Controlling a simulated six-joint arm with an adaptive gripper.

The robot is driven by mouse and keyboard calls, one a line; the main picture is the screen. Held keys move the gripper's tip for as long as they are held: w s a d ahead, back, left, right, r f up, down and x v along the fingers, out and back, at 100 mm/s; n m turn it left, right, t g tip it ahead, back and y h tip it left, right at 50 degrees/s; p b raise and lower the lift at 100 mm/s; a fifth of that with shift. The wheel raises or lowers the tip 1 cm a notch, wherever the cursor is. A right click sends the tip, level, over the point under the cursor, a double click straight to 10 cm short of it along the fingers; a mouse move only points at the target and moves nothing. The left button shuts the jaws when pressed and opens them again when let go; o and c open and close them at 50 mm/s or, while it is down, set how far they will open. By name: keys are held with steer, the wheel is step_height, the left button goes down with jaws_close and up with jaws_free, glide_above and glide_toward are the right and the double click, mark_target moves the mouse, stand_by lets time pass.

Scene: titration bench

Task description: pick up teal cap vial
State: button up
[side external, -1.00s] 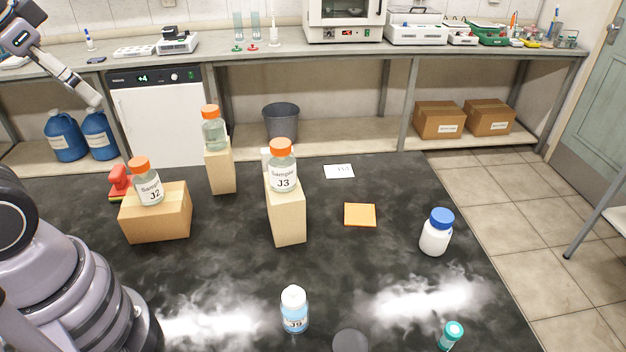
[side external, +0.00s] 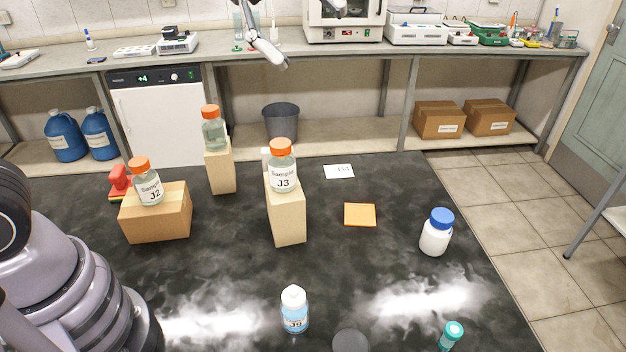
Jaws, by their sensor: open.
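The teal cap vial (side external: 451,335) stands on the black bench top near the lower right edge of the picture, its teal cap up. Its lower end is close to the picture's bottom edge. My gripper (side external: 276,58) is at the top of the picture, pointing down, high above the bench and well apart from the vial. It is open, and nothing shows between its fingers. Most of the arm above it is out of the picture.
A white-capped bottle (side external: 294,310), a grey disc (side external: 350,341) and a blue-capped white bottle (side external: 436,232) stand around the vial. Sample bottle J3 (side external: 282,168) stands on a tall wooden block (side external: 287,222); bottle J2 (side external: 147,183) is on a box. An orange pad (side external: 360,214) lies mid-bench.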

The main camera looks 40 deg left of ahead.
steer(key=w+d+f+n+h, duration=0.3)
steer(key=w+d+n+h, duration=0.2)
steer(key=w+d+n, duration=0.5)
steer(key=m+t, duration=0.1)
glide_toward(452, 333)
steer(key=shift+h, duration=0.3)
steer(key=d, duration=0.1)
steer(key=d+f, duration=0.2)
steer(key=shift+w+d, duration=0.25)
steer(key=shift+d, duration=0.1)
steer(key=d, duration=0.6)
steer(key=shift+w+d, duration=0.2)
steer(key=shift+w, duration=0.05)
steer(key=shift+c, duration=0.2)
jaws_close()
